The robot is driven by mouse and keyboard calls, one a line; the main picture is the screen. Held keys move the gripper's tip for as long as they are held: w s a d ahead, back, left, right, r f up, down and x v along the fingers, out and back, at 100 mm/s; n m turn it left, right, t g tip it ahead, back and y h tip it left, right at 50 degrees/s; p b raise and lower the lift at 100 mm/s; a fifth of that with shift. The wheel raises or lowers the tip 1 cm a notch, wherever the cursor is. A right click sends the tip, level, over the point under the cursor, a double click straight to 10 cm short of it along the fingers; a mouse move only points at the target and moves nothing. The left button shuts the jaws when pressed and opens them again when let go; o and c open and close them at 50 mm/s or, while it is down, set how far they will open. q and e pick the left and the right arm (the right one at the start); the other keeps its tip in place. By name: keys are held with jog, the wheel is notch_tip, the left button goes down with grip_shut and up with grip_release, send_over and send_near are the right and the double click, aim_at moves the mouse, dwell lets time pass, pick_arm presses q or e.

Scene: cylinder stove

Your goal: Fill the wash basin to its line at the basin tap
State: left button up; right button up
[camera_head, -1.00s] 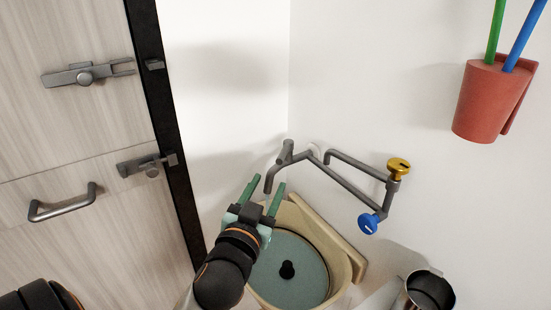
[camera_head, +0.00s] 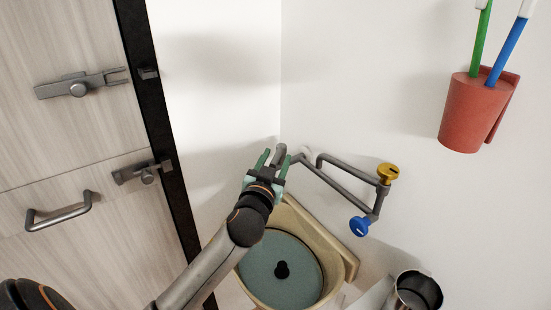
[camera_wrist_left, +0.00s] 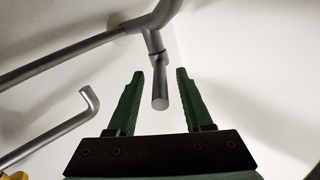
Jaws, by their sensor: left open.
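The wash basin (camera_head: 329,243) is beige, with a flat blue-green surface inside and a black knob-like piece at its middle. I cannot tell whether that surface is water. The basin tap (camera_head: 342,182) is grey pipework on the wall above it, with a yellow knob (camera_head: 387,173) and a blue knob (camera_head: 359,227). My left gripper (camera_head: 276,158) is open at the tap's left end, hiding the spout in the head view. In the left wrist view, a jointed grey rod (camera_wrist_left: 160,95) points between the open fingers (camera_wrist_left: 160,88), apparently untouched; a bent pipe end (camera_wrist_left: 91,100) is left of them.
A red cup (camera_head: 472,112) with green and blue sticks hangs on the right wall. A metal cup (camera_head: 418,291) stands at the lower right. A wooden door (camera_head: 75,140) with metal latches and a handle is at the left. The white wall between is bare.

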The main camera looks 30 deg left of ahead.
pick_arm(q)
jog(key=shift+c, duration=0.2)
grip_shut()
dwell(1.3)
